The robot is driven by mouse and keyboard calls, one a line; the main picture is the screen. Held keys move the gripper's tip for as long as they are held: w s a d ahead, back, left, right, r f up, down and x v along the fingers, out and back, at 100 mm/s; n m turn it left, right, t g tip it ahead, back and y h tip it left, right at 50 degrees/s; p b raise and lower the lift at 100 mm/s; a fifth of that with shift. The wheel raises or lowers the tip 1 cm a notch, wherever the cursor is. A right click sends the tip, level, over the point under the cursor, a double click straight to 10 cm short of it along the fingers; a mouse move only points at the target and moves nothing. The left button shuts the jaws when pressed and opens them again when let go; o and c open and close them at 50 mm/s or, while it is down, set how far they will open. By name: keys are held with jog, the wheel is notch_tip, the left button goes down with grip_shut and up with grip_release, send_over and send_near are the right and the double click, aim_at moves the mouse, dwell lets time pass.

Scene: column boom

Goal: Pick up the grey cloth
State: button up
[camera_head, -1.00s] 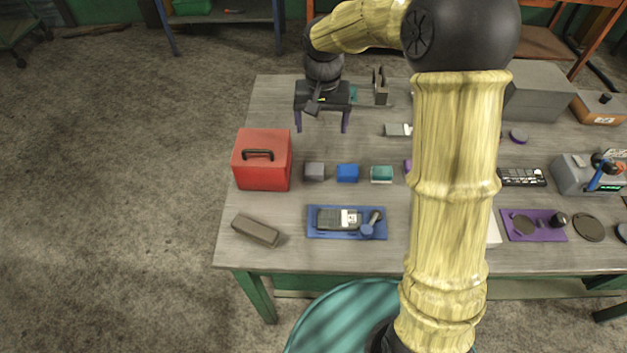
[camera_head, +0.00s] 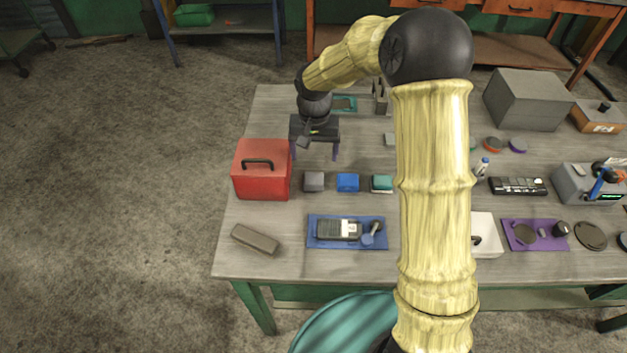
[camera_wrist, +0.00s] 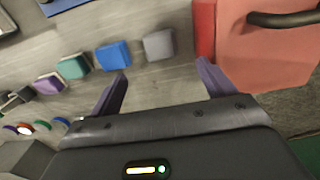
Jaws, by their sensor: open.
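The grey cloth (camera_head: 314,181) is a small folded block on the table, between the red toolbox and the blue cloth (camera_head: 347,182). In the wrist view the grey cloth (camera_wrist: 158,45) lies just beyond the fingertips, roughly centred between them. My gripper (camera_head: 315,153) is open and empty, with purple fingers apart. It hangs above the table, just behind the grey cloth in the head view. The wrist view shows both fingers of my gripper (camera_wrist: 162,72) with nothing between them.
The red toolbox (camera_head: 262,178) stands close left of the grey cloth, near one finger in the wrist view. A teal cloth (camera_head: 382,183) continues the row rightward. A blue tray (camera_head: 322,242) with a device lies in front.

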send_over(313, 178)
notch_tip(313, 178, down, 5)
jog(key=shift+w+d+f, duration=0.1)
jog(key=shift+d, duration=0.05)
notch_tip(313, 178, down, 5)
jog(key=shift+f+p, duration=0.1)
jog(key=shift+p, duration=0.7)
jog(key=c, duration=1.1)
